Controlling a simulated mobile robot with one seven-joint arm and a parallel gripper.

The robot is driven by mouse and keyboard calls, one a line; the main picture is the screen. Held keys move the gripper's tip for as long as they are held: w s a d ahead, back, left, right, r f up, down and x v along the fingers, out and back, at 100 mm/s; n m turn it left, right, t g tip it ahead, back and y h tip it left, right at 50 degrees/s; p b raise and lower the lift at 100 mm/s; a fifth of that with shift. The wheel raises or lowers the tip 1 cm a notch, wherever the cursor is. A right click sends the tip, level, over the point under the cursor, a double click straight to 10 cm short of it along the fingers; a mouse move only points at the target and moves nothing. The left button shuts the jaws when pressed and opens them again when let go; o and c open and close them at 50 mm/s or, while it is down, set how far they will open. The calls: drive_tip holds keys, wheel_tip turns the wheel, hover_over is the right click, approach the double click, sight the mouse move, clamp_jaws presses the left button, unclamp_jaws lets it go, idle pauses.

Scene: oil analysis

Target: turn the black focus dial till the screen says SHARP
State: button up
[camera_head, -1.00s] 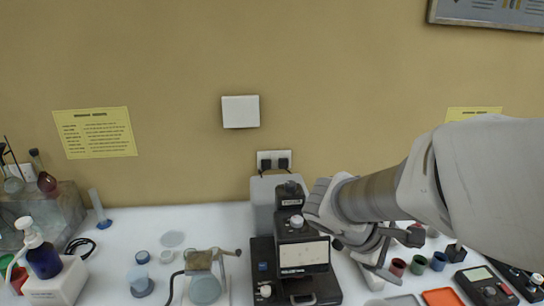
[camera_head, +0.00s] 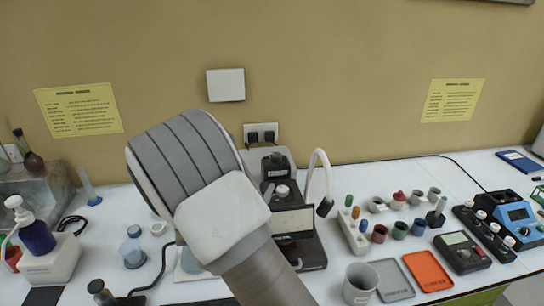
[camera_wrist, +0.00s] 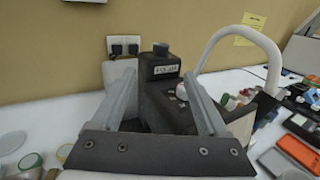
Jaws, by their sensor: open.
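The dark instrument (camera_head: 277,172) stands on the white bench by the wall and is partly hidden by my arm in the head view. In the wrist view its body (camera_wrist: 165,105) stands in front of me, with the black focus dial (camera_wrist: 161,50) on top above a FOCUS label. My gripper (camera_wrist: 159,76) is open and empty, its two fingers apart, with the dial beyond and between the tips. I cannot see contact with the dial. The pale screen (camera_head: 293,220) is partly covered by my arm in the head view, and its text is unreadable.
A white curved lamp neck (camera_wrist: 240,35) arches right of the instrument. A white knob (camera_head: 282,190) sits on its front. Several coloured cups stand to the right, near a grey mug (camera_head: 360,284) and an orange tray (camera_head: 427,270). Wall sockets (camera_head: 261,133) are behind.

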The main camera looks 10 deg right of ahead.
sight(274, 159)
drive_tip(key=p+x, duration=0.3)
drive_tip(key=x, duration=1.4)
drive_tip(key=shift+w+d, duration=0.1)
drive_tip(key=shift+d, duration=0.05)
clamp_jaws()
